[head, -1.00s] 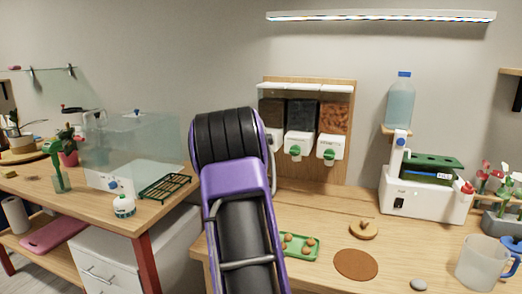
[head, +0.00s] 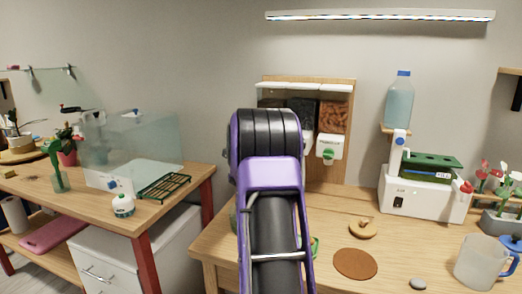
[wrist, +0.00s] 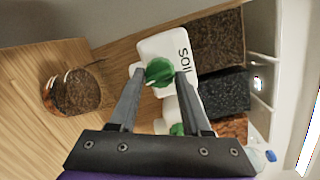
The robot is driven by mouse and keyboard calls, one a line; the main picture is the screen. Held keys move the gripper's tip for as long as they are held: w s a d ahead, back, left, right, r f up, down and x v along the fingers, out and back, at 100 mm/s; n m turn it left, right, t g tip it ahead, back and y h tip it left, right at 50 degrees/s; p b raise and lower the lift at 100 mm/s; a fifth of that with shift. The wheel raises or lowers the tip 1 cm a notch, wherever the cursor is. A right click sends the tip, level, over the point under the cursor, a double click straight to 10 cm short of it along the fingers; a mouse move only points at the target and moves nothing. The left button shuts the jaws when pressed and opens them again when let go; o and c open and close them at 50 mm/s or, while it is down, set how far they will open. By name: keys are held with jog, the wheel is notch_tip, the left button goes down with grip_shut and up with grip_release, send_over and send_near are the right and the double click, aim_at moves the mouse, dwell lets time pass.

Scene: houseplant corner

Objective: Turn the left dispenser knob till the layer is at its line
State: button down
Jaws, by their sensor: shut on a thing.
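The left dispenser (wrist: 157,48), a white box marked SOIL, shows in the wrist view with its green knob (wrist: 159,72). My gripper (wrist: 159,74) has one finger on each side of that knob and is shut on it. A clear jar (wrist: 72,93) with dark brown soil in it stands on the wooden table at the left of the wrist view. I cannot make out how the soil stands against a line. In the head view my arm hides my gripper and the left dispenser.
The right dispenser (head: 329,148) and its bin of orange-brown bits (head: 333,117) show beside my arm. A brown round mat (head: 355,264), a white machine (head: 425,192) and a clear jug (head: 480,262) stand to the right. A glass tank (head: 135,145) is on the left table.

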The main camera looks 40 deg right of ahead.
jog(key=shift+m, duration=0.8)
jog(key=shift+c, duration=1.8)
grip_release()
jog(key=v, duration=1.7)
jog(key=shift+a, duration=0.2)
jog(key=shift+s+f, duration=0.1)
